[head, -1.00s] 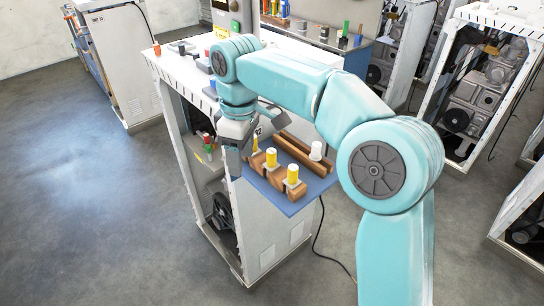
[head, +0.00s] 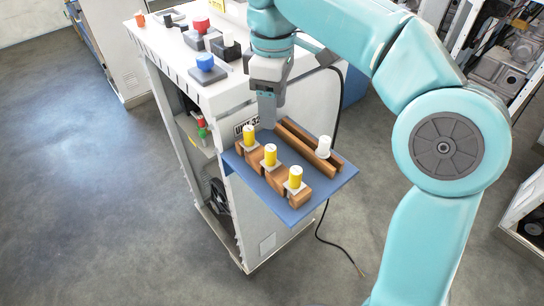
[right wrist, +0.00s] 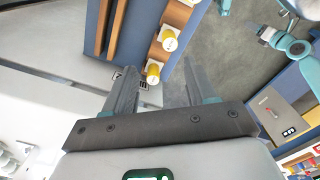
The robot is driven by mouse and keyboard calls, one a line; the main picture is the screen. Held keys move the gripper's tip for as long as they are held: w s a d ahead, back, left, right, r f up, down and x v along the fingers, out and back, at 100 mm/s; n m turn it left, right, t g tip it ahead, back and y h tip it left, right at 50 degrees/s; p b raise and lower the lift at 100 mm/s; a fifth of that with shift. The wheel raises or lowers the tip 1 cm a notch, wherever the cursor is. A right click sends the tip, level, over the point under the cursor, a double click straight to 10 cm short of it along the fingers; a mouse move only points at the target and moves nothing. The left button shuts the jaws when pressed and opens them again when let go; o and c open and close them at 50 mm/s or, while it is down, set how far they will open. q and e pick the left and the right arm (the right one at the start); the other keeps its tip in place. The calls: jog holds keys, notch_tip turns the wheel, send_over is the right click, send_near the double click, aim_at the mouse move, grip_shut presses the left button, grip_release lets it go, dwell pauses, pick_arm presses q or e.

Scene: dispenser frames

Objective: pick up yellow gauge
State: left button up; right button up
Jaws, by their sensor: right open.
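Three yellow gauges with white tops stand in a row in a notched wooden rack: a left one (head: 250,136), a middle one (head: 270,155) and a right one (head: 295,177). The rack (head: 306,196) sits on a blue shelf (head: 335,187). My right gripper (head: 268,122) is above the shelf's back edge, just behind the left and middle gauges, fingers pointing down. In the right wrist view two yellow gauges, one nearer (right wrist: 153,70) and one farther (right wrist: 168,41), show beyond its open, empty fingers (right wrist: 159,76).
A white gauge (head: 324,147) stands by a long wooden rail (head: 300,142) on the shelf. The white cabinet top (head: 180,68) holds red and blue knobbed blocks. A black cable (head: 322,228) hangs beside the shelf. The floor at left is clear.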

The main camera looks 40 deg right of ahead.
send_over(271, 149)
jog(key=f, duration=0.2)
jog(key=f+b, duration=0.1)
jog(key=f, duration=0.1)
jog(key=shift+w+d+f, duration=0.15)
jog(key=shift+d+f, duration=0.05)
jog(key=shift+f, duration=0.2)
jog(key=shift+d+f, duration=0.15)
jog(key=shift+f, duration=0.2)
jog(key=f, duration=0.5)
jog(key=shift+a+b, duration=0.3)
jog(key=shift+w+f, duration=0.15)
jog(key=shift+f, duration=0.15)
jog(key=shift+s+a+r, duration=0.1)
jog(key=shift+s, duration=0.1)
jog(key=c, duration=0.9)
jog(key=shift+w, duration=0.1)
grip_shut()
